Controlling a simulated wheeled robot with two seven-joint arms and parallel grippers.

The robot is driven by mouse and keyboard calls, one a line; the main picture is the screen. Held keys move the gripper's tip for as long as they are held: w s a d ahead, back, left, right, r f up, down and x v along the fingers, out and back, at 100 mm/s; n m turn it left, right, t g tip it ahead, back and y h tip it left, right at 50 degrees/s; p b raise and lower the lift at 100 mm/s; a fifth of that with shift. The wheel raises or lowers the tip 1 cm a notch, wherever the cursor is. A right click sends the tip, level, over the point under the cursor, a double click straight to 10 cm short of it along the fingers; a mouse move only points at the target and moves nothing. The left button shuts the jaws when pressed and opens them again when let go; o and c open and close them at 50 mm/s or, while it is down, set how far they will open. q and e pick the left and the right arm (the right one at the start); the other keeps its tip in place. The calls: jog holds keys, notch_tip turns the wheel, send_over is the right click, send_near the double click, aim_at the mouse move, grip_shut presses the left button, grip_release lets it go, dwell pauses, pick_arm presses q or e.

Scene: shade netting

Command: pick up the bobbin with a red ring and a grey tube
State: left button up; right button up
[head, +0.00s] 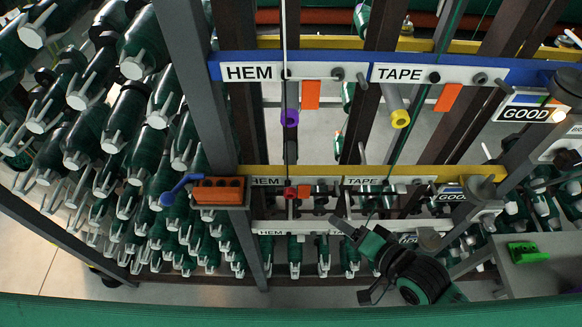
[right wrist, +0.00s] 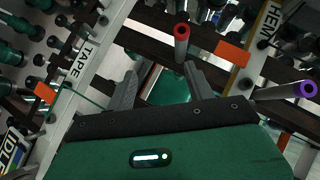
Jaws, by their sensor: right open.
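The bobbin with a red ring and a grey tube (right wrist: 181,48) shows in the right wrist view, ahead of my fingers and above the gap between them. My right gripper (head: 358,224) is in front of the lower rack, to the right of that ring. In the right wrist view its two grey fingers (right wrist: 165,80) are spread with no bobbin between them. The fingers and the red-ringed bobbin are apart. My left gripper is not in view.
A purple-ringed tube (head: 289,118) and a yellow-ringed tube (head: 400,117) stick out from the upper blue rail (head: 350,58). Many green bobbins (head: 125,115) fill the left rack. An orange block (head: 219,191) sits on a post. A green piece (head: 526,252) lies in a grey tray at right.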

jog(key=w+a+f+p, duration=0.2)
jog(key=w+a+p, duration=0.1)
jog(key=w+a, duration=0.7)
jog(key=w, duration=0.2)
jog(key=shift+w+a, duration=0.35)
jog(key=shift+w, duration=0.05)
jog(key=shift+r, duration=0.1)
jog(key=c, duration=1.1)
